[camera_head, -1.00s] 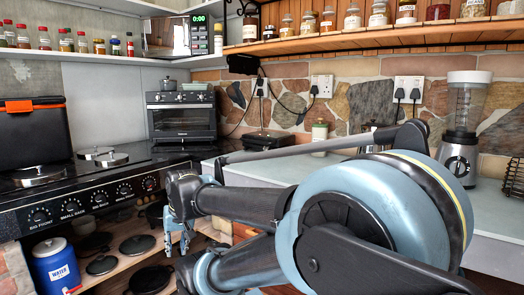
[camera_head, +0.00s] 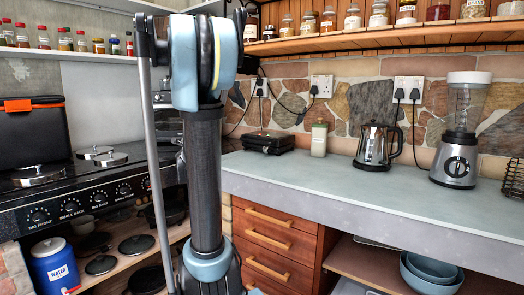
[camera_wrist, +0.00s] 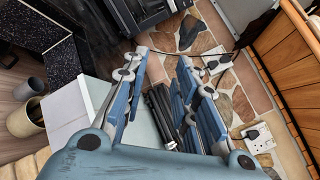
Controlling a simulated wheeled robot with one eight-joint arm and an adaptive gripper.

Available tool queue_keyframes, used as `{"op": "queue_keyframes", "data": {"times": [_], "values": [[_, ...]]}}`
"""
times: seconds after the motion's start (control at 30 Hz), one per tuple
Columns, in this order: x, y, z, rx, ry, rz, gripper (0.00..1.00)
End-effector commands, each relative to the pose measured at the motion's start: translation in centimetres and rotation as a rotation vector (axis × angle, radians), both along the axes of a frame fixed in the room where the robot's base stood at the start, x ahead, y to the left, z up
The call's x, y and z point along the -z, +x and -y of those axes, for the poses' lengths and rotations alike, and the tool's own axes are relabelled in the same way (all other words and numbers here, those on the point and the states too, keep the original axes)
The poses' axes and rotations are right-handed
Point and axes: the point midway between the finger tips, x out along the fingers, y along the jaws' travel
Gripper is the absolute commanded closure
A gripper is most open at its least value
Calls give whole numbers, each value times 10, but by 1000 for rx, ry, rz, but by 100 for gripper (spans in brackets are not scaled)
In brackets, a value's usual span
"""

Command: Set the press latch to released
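A black, low, flat press (camera_head: 268,141) sits closed on the back left of the grey-green counter, against the stone wall. Its latch is too small to tell apart, so I cannot see how it is set. In the wrist view the dark press (camera_wrist: 163,112) shows below and beyond my gripper, partly hidden by its fingers. My gripper (camera_wrist: 163,72) is open, with its two blue fingers apart and nothing between them. It appears above the press and apart from it. In the head view the gripper itself is not seen; only my upright arm shows.
A pale bottle (camera_head: 319,139) stands beside the press. Wall sockets (camera_head: 322,85) with hanging cords and a jar shelf (camera_head: 400,38) are above. The stove (camera_head: 75,190) is left.

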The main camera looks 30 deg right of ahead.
Motion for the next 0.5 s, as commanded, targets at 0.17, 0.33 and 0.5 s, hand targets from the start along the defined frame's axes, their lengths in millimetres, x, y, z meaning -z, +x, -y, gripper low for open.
{"op": "queue_keyframes", "data": {"times": [0.17,0.33,0.5], "values": [[14,-5,86,260,309,236,73],[46,-23,144,474,536,429,73],[72,-39,172,602,657,544,73]]}}
